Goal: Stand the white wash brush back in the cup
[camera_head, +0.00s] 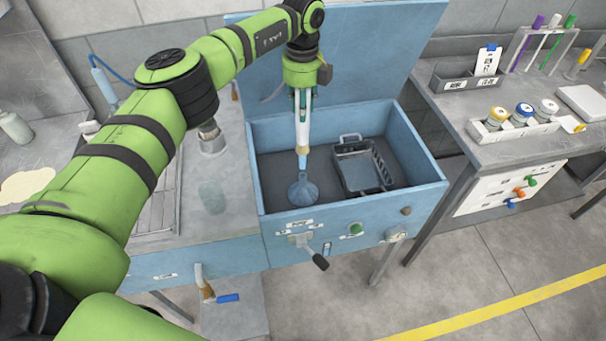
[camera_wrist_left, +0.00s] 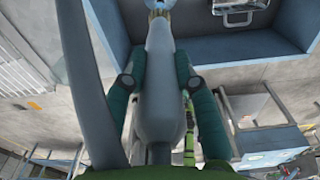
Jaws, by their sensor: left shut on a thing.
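My left gripper (camera_head: 302,97) points down over the blue wash basin (camera_head: 265,222) and is shut on the white wash brush (camera_head: 303,128). In the left wrist view, its teal fingers (camera_wrist_left: 163,85) clasp the pale brush body (camera_wrist_left: 160,105) from both sides. The brush hangs nearly upright, its tan-banded end downward. A blue flared piece (camera_head: 302,190) is in line below it in the basin; I cannot tell whether they are joined. A translucent cup (camera_head: 212,197) stands on the counter left of the basin. My right gripper is out of view.
A dark wire basket (camera_head: 360,170) sits in the basin, right of the brush. A grey cylinder (camera_head: 212,142) stands on the counter behind the cup. A raised blue lid (camera_head: 375,65) backs the basin. A side table (camera_head: 450,100) at right carries capped jars and tubes.

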